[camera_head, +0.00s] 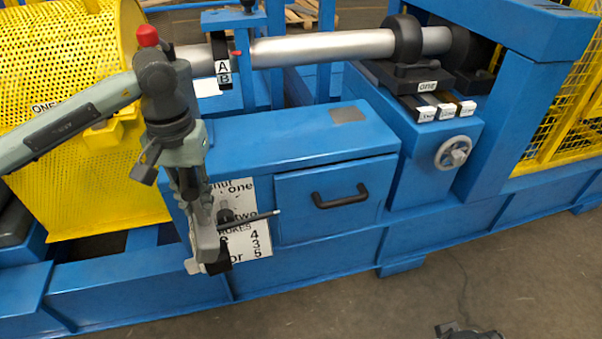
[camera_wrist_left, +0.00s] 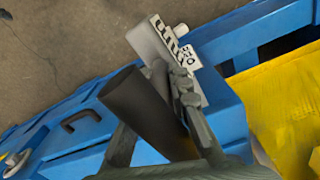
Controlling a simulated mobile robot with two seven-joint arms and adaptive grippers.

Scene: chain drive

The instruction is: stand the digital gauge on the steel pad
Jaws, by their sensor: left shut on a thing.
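My left gripper (camera_head: 208,225) is in front of the blue cabinet's left end, shut on what looks like the digital gauge. In the left wrist view the gauge (camera_wrist_left: 150,42) shows as a grey body with a white face carrying dark digits, beyond my left fingers (camera_wrist_left: 185,85). In the head view the fingers partly hide it, and a thin rod (camera_head: 258,216) sticks out to the right. The steel pad (camera_head: 349,115) is a flat grey patch on the cabinet top, up and to the right of the gripper. Nothing stands on it. A dark part (camera_head: 458,331) at the bottom edge may be my right gripper.
The blue cabinet (camera_head: 270,135) has a drawer with a black handle (camera_head: 341,197). A white printed sheet (camera_head: 240,243) is on its front, partly hidden. A steel shaft (camera_head: 320,48) runs behind, and a yellow mesh guard (camera_head: 70,90) stands left. The cabinet top around the pad is clear.

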